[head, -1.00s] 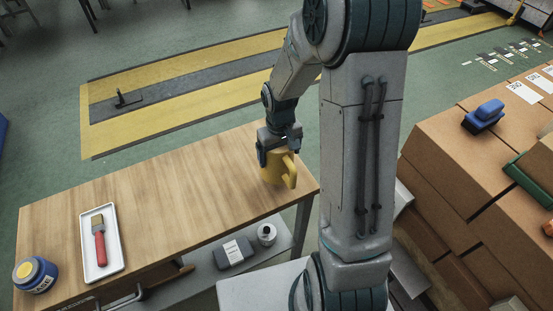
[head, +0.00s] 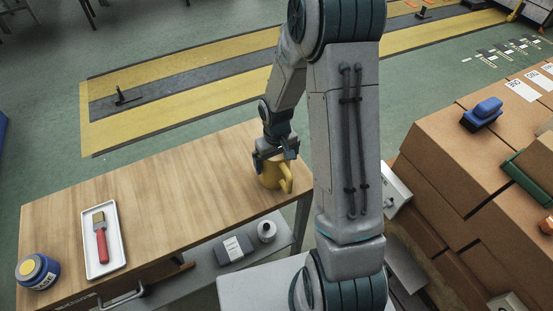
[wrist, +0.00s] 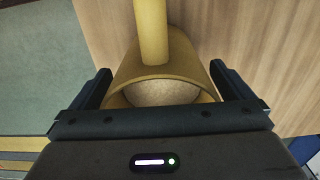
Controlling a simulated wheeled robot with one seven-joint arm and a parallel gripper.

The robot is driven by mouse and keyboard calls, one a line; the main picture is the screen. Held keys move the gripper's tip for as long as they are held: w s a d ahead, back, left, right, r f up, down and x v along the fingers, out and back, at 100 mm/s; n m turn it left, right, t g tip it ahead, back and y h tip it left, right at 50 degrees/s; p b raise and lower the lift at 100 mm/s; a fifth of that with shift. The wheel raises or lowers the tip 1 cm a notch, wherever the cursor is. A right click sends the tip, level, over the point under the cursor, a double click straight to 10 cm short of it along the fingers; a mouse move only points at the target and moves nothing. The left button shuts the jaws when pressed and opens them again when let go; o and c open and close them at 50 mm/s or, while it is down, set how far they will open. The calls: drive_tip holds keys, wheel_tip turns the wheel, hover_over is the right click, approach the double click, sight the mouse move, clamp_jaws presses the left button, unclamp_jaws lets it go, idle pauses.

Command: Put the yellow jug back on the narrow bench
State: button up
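The yellow jug (head: 271,178) is upright at the right end of the long wooden-topped bench (head: 180,185), near its corner. From the head view I cannot tell whether its base touches the wood. My gripper (head: 275,158) comes down over the jug from above, a finger on either side of its body. In the wrist view the jug (wrist: 151,72) fills the space between the fingers (wrist: 160,82), its handle towards the top of the picture. The fingers lie close against its walls and look shut on it. The wood top shows behind it.
A white tray (head: 117,262) with a red-handled brush (head: 101,240) and a blue jar (head: 37,271) are at the bench's left end. A grey box and a white roll (head: 267,231) lie on the shelf below. Cardboard boxes (head: 450,160) stand at right. The bench's middle is clear.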

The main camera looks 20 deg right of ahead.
drive_tip(key=shift+r, duration=0.1)
wheel_tip(320, 180, up, 12)
drive_tip(key=s+r+m+t, duration=0.1)
drive_tip(key=s+r+t, duration=0.1)
drive_tip(key=s+r, duration=0.4)
drive_tip(key=s+r+m+t, duration=0.1)
drive_tip(key=s+r, duration=0.6)
drive_tip(key=s, duration=0.4)
drive_tip(key=shift+s+a+t+b, duration=0.15)
drive_tip(key=shift+s+t+b, duration=0.05)
drive_tip(key=shift+t+b, duration=0.25)
